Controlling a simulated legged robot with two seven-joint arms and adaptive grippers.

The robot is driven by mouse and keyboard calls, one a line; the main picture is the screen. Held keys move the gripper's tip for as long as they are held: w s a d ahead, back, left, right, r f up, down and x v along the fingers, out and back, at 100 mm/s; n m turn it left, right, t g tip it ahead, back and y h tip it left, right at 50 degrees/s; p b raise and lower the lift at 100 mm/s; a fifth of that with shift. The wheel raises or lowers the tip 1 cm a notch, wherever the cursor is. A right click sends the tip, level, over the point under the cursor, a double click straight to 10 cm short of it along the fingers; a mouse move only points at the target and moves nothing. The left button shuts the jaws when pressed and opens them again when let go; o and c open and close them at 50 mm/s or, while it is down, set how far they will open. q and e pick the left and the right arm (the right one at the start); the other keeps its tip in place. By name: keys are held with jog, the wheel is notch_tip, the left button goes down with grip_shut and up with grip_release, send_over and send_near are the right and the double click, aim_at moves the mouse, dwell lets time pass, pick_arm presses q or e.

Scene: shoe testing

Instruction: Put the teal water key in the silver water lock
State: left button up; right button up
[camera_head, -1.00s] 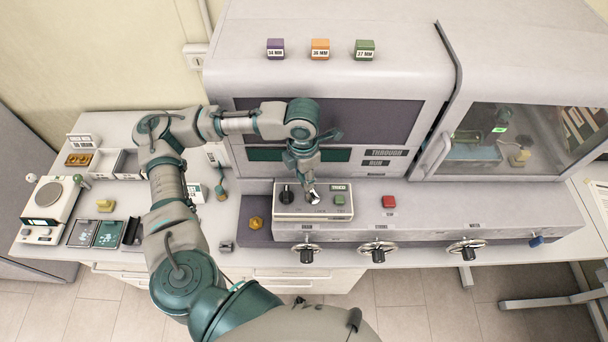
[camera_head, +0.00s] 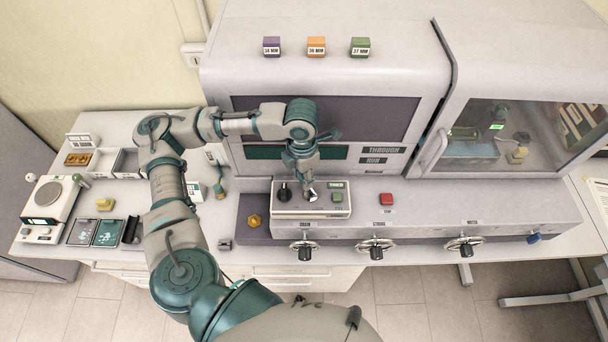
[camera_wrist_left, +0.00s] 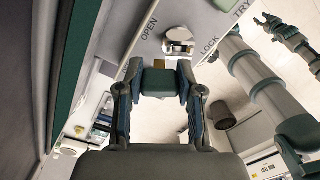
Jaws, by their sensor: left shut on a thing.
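In the left wrist view, a teal block, the water key (camera_wrist_left: 160,82), sits between the two fingers of my left gripper (camera_wrist_left: 158,84), which is shut on it. Just beyond it is a silver round fitting, the water lock (camera_wrist_left: 178,38), on a light panel between the words OPEN and LOCK. In the head view my left gripper (camera_head: 309,192) is over the timer box, and the key is hidden. Part of another arm with a gripper (camera_wrist_left: 270,24) shows in the left wrist view; its jaws are unclear.
The timer box (camera_head: 290,208) has a black knob (camera_head: 284,193) and a green button (camera_head: 337,197). A red button (camera_head: 386,199) is to the right. Several handwheels line the front. A blue tag (camera_head: 534,238) hangs at the right. Dishes and a scale (camera_head: 50,200) are at the left.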

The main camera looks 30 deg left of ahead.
pick_arm(q)
jog(key=shift+d, duration=0.45)
jog(key=shift+d+r, duration=0.15)
jog(key=shift+d, duration=0.45)
jog(key=shift+a, duration=0.2)
jog(key=shift+d, duration=0.55)
pick_arm(e)
jog(key=shift+d+f, duration=0.1)
jog(key=shift+d, duration=1.05)
pick_arm(q)
jog(key=shift+a, duration=0.3)
pick_arm(e)
jog(key=shift+a, duration=0.15)
